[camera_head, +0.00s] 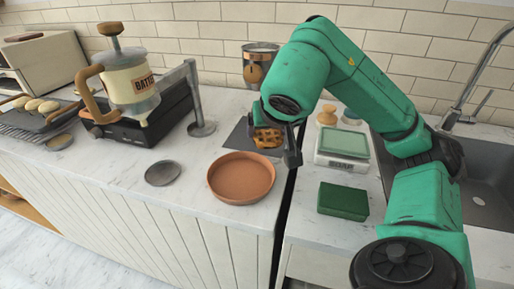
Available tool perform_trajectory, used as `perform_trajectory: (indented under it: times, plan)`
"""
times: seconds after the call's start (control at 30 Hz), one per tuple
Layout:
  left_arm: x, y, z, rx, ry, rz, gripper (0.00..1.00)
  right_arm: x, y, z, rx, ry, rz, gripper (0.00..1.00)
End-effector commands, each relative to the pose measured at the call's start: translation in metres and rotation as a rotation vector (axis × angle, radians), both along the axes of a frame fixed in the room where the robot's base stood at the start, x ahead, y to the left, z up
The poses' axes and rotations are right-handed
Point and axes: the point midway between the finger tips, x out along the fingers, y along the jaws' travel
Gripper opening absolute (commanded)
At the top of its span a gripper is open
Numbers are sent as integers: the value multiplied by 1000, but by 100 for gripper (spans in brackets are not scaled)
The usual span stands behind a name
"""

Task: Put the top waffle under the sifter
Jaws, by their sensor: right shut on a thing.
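My right gripper (274,140) is shut on a golden-brown waffle (267,138). The waffle is at or just above a dark flat mat (235,139); I cannot tell whether it touches it. A metal canister with a copper-coloured front (256,67), which looks like the sifter, stands or hangs behind the waffle near the tiled wall. My left gripper is not in view.
A terracotta dish (241,178) sits in front of the mat. A batter dispenser (130,82) stands over a black appliance (150,125) at left. A scale (342,148) and a green block (343,202) are at right, near the sink (487,185).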

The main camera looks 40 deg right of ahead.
Motion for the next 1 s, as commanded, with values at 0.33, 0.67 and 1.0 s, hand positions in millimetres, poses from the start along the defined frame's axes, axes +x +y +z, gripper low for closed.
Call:
perform_trajectory:
  times: [0.33, 0.67, 1.0]
  plan:
    - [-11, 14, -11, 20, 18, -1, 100, 60, -41, -42, 5, 4, -14, 26]
    - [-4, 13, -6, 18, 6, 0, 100, 109, -70, -73, 2, 2, -11, 26]
    - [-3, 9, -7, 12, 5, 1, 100, 117, -76, -83, -1, -1, -11, 26]
